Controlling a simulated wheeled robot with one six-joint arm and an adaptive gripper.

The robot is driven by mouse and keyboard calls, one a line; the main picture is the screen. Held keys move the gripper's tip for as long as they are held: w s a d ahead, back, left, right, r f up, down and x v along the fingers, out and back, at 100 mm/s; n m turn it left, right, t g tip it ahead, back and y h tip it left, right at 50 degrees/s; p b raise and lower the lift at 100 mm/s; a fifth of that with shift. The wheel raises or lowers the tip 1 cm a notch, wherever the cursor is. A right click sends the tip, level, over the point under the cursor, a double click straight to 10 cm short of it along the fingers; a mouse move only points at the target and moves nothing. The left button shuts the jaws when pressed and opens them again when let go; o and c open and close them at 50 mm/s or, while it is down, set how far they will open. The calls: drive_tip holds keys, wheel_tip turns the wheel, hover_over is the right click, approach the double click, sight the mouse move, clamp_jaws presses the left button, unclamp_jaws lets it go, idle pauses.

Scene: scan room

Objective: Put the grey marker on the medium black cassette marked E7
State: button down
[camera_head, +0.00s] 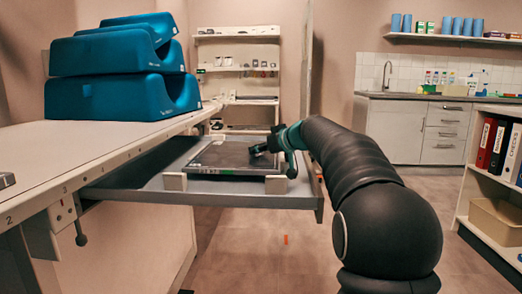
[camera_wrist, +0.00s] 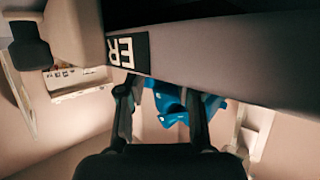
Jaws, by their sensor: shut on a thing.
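My gripper (camera_head: 268,146) reaches in from the right, low over the drawn-out grey tray. It is shut on a small dark grey piece, which I take to be the grey marker (camera_head: 258,150), at the right part of a flat black cassette (camera_head: 222,156). I cannot tell whether the piece touches the cassette. The cassette's own marking is not readable.
The grey tray (camera_head: 240,199) carries pale blocks (camera_head: 175,181) at its front. A white counter (camera_head: 95,150) with stacked blue cushions (camera_head: 105,88) stands left. Shelves (camera_head: 237,69) stand behind. A bookcase (camera_head: 490,228) with binders is at right. The floor between is mostly open.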

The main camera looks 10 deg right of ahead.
drive_tip(key=shift+f, duration=0.25)
drive_tip(key=c, duration=0.8)
unclamp_jaws()
drive_tip(key=shift+r, duration=0.1)
drive_tip(key=shift+r, duration=0.15)
drive_tip(key=v, duration=1.2)
